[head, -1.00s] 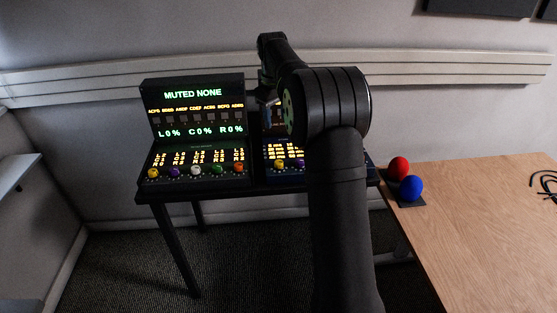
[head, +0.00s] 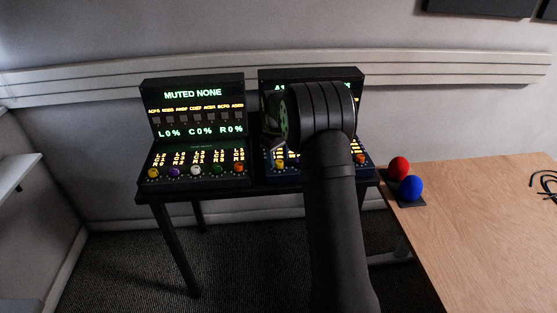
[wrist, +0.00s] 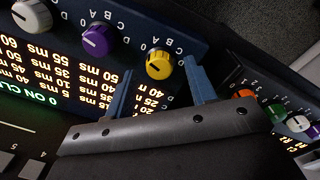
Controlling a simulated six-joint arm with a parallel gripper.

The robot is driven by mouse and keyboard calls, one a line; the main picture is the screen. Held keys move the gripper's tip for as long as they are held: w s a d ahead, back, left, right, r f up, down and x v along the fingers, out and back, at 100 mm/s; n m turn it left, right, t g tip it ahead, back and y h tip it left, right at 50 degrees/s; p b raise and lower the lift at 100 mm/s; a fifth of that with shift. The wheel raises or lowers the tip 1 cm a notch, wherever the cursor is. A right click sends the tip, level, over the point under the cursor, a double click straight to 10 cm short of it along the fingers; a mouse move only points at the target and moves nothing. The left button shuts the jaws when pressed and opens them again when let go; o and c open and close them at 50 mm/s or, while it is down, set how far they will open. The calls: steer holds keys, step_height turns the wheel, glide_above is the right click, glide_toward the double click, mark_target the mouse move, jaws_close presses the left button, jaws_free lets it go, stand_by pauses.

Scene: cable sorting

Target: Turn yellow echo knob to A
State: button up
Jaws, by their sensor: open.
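The yellow knob (wrist: 159,63) sits on the blue panel in the wrist view, with upside-down white letters A to D around it. A dark pointer line shows on its face, but which letter it marks is hard to tell. It also shows at the left end of the right console's knob row in the head view (head: 279,164). My gripper (wrist: 157,76) is open, with its blue fingers on either side of the yellow knob in the picture. Contact cannot be told. In the head view my arm hides the gripper and part of the right console (head: 266,78).
A purple knob (wrist: 97,41) and a white knob (wrist: 33,15) are along the same panel. The left console (head: 192,84) has its own yellow knob (head: 153,173). Red (head: 398,167) and blue (head: 411,188) balls stand right of the consoles, by the wooden table (head: 480,230).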

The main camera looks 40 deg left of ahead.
steer(key=shift+f, duration=0.65)
steer(key=c, duration=1)
steer(key=shift+w+r+m, duration=0.1)
steer(key=shift+m, duration=3.3)
